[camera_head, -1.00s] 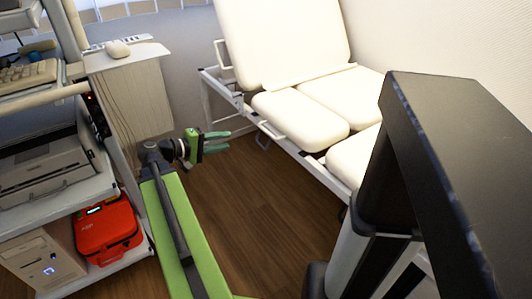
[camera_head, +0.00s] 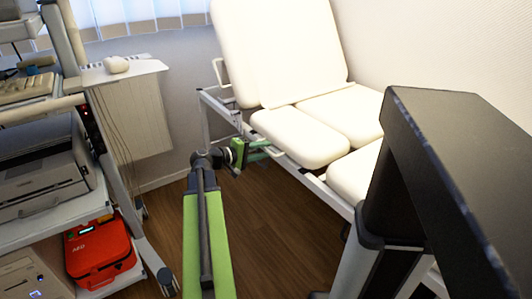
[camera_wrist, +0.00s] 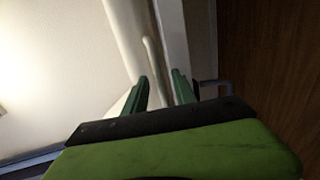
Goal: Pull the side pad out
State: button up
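The side pad (camera_head: 300,137), a cream cushion at the near left of the bed's seat, rests on the white bed frame (camera_head: 325,189). My gripper (camera_head: 268,149) is beside the frame's left edge, by this pad, with its green fingers pointing at the bed. In the wrist view my gripper (camera_wrist: 160,78) has its two fingers apart. A thin pale bar (camera_wrist: 151,60), perhaps a handle, runs down to the gap between the fingertips. I cannot tell whether they touch it. The fingers partly cover the frame edge in the head view.
The tilted backrest (camera_head: 280,50) and other pads (camera_head: 340,112) are behind. A cart with a printer (camera_head: 40,170) and a red AED case (camera_head: 98,250) stands at left. A dark panel (camera_head: 450,170) blocks the right foreground. Wooden floor (camera_head: 275,240) is clear beside the bed.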

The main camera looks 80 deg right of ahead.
jog(key=shift+x, duration=0.8)
grip_shut()
dwell(0.9)
